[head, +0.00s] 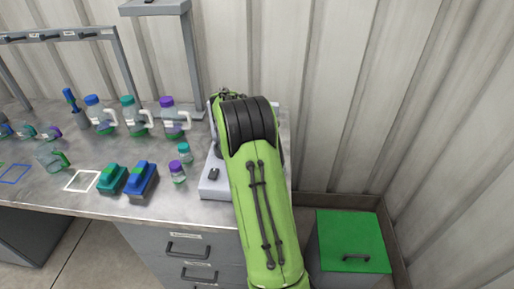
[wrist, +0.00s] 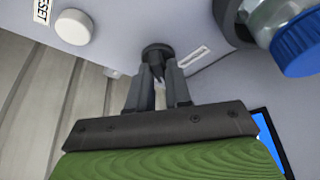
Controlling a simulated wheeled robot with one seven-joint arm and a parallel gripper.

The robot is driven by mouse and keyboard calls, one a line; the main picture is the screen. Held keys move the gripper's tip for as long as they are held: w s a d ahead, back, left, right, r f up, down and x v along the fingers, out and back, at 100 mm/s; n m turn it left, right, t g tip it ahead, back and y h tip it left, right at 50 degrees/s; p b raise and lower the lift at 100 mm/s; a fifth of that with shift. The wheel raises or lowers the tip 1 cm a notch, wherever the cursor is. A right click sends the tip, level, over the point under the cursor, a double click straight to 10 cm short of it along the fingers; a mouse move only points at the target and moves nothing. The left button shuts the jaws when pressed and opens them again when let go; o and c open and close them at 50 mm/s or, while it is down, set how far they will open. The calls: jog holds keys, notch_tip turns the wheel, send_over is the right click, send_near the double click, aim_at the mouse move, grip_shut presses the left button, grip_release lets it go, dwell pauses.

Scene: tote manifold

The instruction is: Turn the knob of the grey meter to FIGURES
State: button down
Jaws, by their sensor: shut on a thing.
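The grey meter (head: 212,189) stands at the right end of the bench in the head view, partly hidden behind my green arm. Its pale face (wrist: 218,78) fills much of the wrist view. A dark round knob (wrist: 157,51) sticks out of that face. My gripper (wrist: 160,75) is shut on the knob, with one finger on each side. A small white marking strip (wrist: 193,57) lies right of the knob, its text too small to read. My gripper is hidden by the arm in the head view.
A white round button (wrist: 74,27) sits beside a label (wrist: 42,9) ending in "SET". A blue-capped bottle (wrist: 300,45) is close at the upper right. Small bottles (head: 177,172) and a blue block-shaped device (head: 143,180) stand left of the meter. A green-lidded bin (head: 352,240) is right of the bench.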

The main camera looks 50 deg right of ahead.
jog(key=c, duration=1.1)
grip_release()
jog(key=shift+o, duration=0.2)
jog(key=p+v, duration=0.3)
jog(key=v, duration=1.2)
jog(key=shift+a+r+p, duration=0.25)
jog(key=shift+r+p, duration=0.1)
jog(key=shift+p, duration=0.05)
